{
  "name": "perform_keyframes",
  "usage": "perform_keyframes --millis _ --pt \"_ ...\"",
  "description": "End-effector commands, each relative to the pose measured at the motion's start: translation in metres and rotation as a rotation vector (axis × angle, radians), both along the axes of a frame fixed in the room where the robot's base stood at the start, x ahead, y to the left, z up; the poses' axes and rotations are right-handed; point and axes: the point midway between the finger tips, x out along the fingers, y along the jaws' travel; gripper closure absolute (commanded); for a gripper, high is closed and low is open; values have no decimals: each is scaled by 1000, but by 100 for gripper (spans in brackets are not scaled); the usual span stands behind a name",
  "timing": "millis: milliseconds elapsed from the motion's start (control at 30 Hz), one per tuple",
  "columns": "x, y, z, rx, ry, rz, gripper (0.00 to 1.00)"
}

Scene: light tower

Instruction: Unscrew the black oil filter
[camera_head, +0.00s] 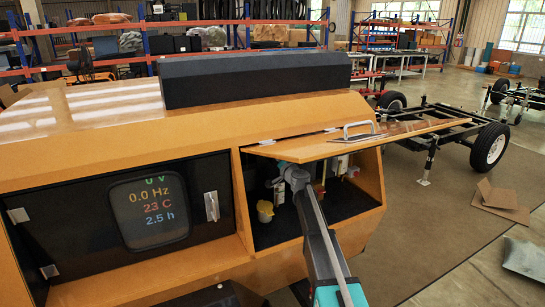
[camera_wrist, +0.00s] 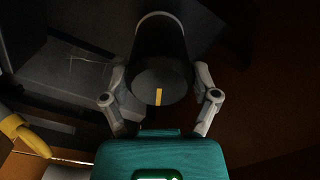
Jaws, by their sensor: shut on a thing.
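The black oil filter (camera_wrist: 160,62) is a dark cylinder in the middle of the wrist view, with a small yellow mark on its near end face. My gripper (camera_wrist: 161,92) has one finger on each side of the filter and is shut on it. In the head view my arm reaches into the open compartment (camera_head: 345,205) of the orange machine, under its raised lid. The filter and my fingertips are hidden there by the arm and the lid.
The raised orange lid (camera_head: 355,138) with a metal handle overhangs my arm. A yellow cup-like part (camera_head: 265,211) sits left of my arm in the compartment. A display panel (camera_head: 150,208) is further left.

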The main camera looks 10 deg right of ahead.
Motion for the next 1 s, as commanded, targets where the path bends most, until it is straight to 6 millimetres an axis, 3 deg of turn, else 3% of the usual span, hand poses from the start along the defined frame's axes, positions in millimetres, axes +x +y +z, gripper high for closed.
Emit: perform_keyframes --millis 367,1000 --pt "0 0 0 -38 -12 0 79" --pt "0 1 0 -424 -138 0 79"
